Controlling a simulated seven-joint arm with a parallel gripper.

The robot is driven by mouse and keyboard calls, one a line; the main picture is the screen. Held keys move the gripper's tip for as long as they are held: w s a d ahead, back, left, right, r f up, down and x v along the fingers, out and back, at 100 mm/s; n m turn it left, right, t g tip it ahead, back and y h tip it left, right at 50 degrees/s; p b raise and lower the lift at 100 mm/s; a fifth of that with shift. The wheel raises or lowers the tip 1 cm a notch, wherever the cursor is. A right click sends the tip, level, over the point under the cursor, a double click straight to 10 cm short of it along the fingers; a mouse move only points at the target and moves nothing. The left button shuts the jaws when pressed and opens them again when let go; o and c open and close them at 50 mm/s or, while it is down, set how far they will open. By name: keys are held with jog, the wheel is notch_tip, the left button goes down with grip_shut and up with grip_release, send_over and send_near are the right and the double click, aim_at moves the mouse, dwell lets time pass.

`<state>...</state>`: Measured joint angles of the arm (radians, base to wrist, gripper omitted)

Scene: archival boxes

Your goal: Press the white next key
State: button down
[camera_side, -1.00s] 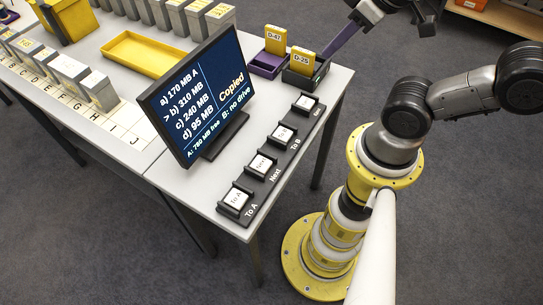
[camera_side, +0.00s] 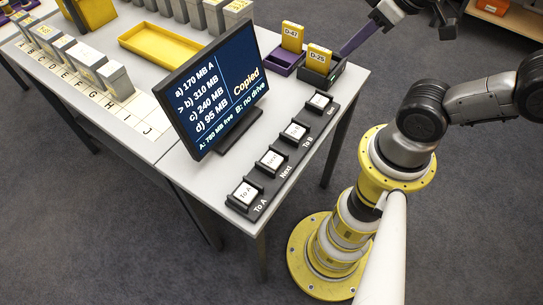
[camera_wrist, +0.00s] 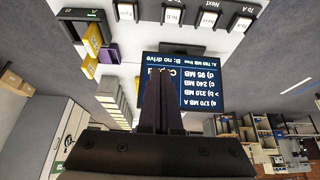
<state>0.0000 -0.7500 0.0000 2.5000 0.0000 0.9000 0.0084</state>
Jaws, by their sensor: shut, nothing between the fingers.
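The white next key (camera_side: 271,160) is second from the near end of a black key strip on the table's right side, between the To A key (camera_side: 245,193) and the To B key (camera_side: 296,131). In the wrist view the next key (camera_wrist: 208,19) is at the top, upside down, beyond the fingers. My gripper (camera_side: 344,53) is shut and empty at the upper right of the side view, near the far end of the table, well away from the next key. In the wrist view its dark fingers (camera_wrist: 161,90) are together, in front of the monitor.
The monitor (camera_side: 215,90) stands beside the key strip, reading "Copied" with b) marked. A fourth key (camera_side: 320,101) is at the strip's far end. Yellow cartridges D-27 (camera_side: 292,36) and D-25 (camera_side: 319,59) stand in holders behind it. A yellow tray (camera_side: 160,52) and grey boxes are left.

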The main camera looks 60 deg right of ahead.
jog(key=m, duration=0.1)
jog(key=m+g, duration=0.6)
jog(key=m, duration=1.1)
send_over(273, 159)
notch_tip(273, 159, down, 10)
jog(key=f, duration=0.1)
jog(key=shift+r, duration=0.25)
notch_tip(273, 159, down, 14)
